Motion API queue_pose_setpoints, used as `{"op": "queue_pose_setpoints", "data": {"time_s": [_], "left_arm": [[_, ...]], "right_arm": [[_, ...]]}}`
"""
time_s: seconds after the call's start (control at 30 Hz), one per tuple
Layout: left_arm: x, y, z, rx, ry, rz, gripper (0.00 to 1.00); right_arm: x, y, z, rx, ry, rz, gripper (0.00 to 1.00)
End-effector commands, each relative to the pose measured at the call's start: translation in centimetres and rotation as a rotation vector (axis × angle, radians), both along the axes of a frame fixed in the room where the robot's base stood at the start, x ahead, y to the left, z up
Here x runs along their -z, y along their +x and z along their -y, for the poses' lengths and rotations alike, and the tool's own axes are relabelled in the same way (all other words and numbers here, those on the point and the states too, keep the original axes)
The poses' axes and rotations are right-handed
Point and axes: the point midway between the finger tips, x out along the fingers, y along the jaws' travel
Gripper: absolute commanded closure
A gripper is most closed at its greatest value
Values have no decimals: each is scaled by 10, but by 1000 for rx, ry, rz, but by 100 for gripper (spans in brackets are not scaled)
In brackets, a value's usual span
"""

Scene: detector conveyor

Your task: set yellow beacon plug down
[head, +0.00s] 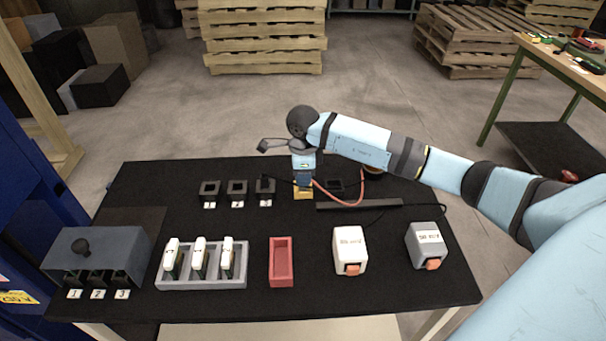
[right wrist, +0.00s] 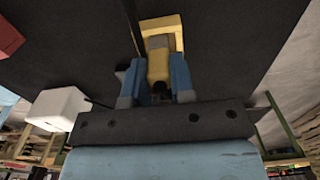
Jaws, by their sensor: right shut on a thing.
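The yellow beacon plug (right wrist: 158,66) is between the blue fingers of my right gripper (right wrist: 157,72) in the right wrist view. A yellow frame (right wrist: 178,30) shows just beyond the plug there; I cannot tell whether the two touch. In the head view my right gripper (head: 304,181) points down at the table's back middle, shut on the plug. A yellow piece (head: 303,194) shows low under the fingers, at or close to the black table top. The gripper hides most of the plug. My left gripper is not in view.
Three black sockets (head: 237,188) stand left of the gripper; another black block (head: 334,185) is right of it. An orange cable (head: 350,204) loops nearby, behind a dark bar (head: 359,205). In front are a grey tray (head: 203,283), a red tray (head: 281,285) and a white box (head: 350,245).

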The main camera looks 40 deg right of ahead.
Motion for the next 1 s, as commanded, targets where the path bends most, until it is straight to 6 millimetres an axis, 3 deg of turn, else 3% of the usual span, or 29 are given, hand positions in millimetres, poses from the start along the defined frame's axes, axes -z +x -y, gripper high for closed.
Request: {"op": "queue_pose_setpoints", "data": {"time_s": [0.07,0.1,0.2,0.6,1.0], "left_arm": [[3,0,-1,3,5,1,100],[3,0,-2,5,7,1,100],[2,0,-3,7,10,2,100],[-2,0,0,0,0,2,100],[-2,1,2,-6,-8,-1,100]], "right_arm": [[4,0,0,0,0,0,100],[4,0,0,0,0,0,75],[3,0,0,0,0,0,52],[-7,0,0,0,-1,1,52],[-88,1,1,1,-1,4,52]]}}
